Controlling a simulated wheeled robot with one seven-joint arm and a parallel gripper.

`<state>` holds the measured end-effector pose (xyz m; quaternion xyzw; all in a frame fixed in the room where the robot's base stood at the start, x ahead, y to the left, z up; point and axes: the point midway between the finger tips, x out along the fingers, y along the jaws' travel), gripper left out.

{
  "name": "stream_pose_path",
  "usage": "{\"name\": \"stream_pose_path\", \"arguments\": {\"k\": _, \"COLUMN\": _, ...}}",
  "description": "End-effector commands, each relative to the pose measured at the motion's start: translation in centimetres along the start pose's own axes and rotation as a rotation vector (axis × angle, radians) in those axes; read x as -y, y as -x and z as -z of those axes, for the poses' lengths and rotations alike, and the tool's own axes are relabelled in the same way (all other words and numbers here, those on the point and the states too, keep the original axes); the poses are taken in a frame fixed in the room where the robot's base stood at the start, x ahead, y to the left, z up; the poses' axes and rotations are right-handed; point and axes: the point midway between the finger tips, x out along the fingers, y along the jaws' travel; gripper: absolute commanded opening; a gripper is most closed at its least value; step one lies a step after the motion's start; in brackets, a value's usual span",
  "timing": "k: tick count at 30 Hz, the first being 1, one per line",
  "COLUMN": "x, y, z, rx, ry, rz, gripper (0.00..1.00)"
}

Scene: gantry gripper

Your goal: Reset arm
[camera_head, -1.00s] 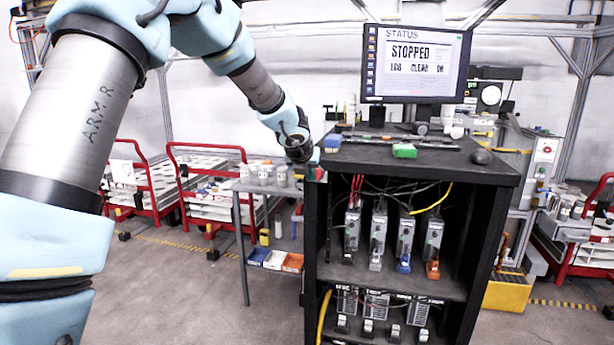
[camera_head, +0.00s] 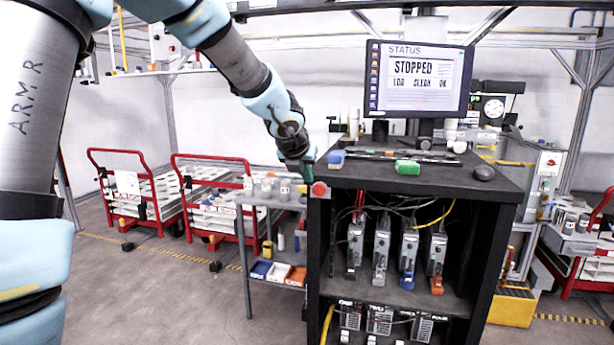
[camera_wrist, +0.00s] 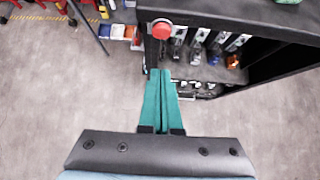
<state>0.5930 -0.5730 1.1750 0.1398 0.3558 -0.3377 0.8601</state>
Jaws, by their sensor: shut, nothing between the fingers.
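My arm reaches in from the upper left in the head view, and its end hangs beside the left front corner of a black cabinet (camera_head: 420,177). My gripper (camera_wrist: 165,72) shows in the wrist view with its two teal fingers together and nothing between them. Its fingertips point toward the cabinet's corner post. A round red button (camera_head: 319,189) sits on that corner, just below my gripper in the head view. The button also shows in the wrist view (camera_wrist: 162,29), beyond the fingertips. Whether the fingers touch anything is not clear.
A grey side table (camera_head: 262,200) stands left of the cabinet. Red carts (camera_head: 128,195) stand behind.

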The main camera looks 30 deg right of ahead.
Motion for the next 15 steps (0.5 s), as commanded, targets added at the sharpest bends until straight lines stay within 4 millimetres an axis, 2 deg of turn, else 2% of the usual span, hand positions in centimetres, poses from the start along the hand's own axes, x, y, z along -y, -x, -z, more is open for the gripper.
{"name": "stream_pose_path", "arguments": {"k": 10, "x": -0.4, "y": 0.0, "z": 0.2, "rx": -0.005, "ry": 0.023, "rz": -0.006, "gripper": 0.0}}
{"name": "stream_pose_path", "arguments": {"k": 13, "x": -2.3, "y": 0.2, "z": 1.5, "rx": -0.03, "ry": 0.158, "rz": -0.04, "gripper": 0.0}}
{"name": "stream_pose_path", "arguments": {"k": 15, "x": -4.8, "y": 0.7, "z": 3.4, "rx": -0.058, "ry": 0.345, "rz": -0.087, "gripper": 0.0}}
